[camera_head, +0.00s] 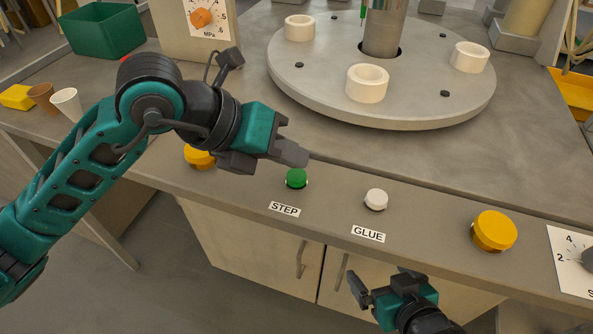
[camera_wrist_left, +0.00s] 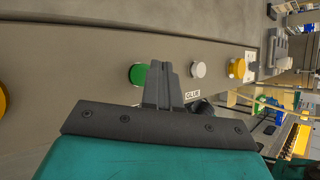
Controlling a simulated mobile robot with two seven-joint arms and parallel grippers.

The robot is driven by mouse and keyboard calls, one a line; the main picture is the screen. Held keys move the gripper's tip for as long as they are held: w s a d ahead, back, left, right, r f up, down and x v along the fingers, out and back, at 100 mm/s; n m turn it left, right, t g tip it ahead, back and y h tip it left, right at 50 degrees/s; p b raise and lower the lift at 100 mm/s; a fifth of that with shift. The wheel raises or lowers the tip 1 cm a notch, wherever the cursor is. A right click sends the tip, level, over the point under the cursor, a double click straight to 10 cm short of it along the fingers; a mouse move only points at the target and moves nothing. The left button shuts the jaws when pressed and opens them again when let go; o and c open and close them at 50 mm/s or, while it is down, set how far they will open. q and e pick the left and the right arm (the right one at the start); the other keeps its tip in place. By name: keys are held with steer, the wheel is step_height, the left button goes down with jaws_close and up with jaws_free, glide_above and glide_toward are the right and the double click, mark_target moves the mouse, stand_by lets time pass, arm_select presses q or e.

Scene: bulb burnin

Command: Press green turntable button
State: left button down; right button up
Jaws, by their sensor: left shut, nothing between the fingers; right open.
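The green button (camera_head: 297,178) stands on the front strip of the bench above the STEP label (camera_head: 284,209). My left gripper (camera_head: 302,158) is shut and empty, its fingertips just above and behind the green button in the head view. In the left wrist view the green button (camera_wrist_left: 138,74) shows beside the shut fingers (camera_wrist_left: 166,66); whether they touch it cannot be told. The round grey turntable (camera_head: 330,107) lies behind and carries white rings (camera_head: 367,83). My right gripper (camera_head: 384,289) is open and empty in front of the bench, low in the head view.
A white button (camera_head: 376,199) with a GLUE label (camera_head: 368,234) and a yellow button (camera_head: 494,231) stand to the right. Another yellow button (camera_head: 199,158) is partly behind my left arm. A green bin (camera_head: 104,31) and cups (camera_head: 66,103) stand at the left.

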mark_target(290, 176)
arm_select(q)
steer(key=shift+f, duration=0.15)
steer(key=shift+f+b, duration=0.3)
steer(key=shift+b, duration=0.15)
steer(key=shift+f+b, duration=0.45)
steer(key=shift+f, duration=0.1)
stand_by(0.4)
steer(key=shift+r, duration=0.1)
steer(key=shift+r+p, duration=0.7)
steer(key=shift+r, duration=0.3)
step_height(290, 176, up, 5)
steer(key=p, duration=0.4)
stand_by(0.8)
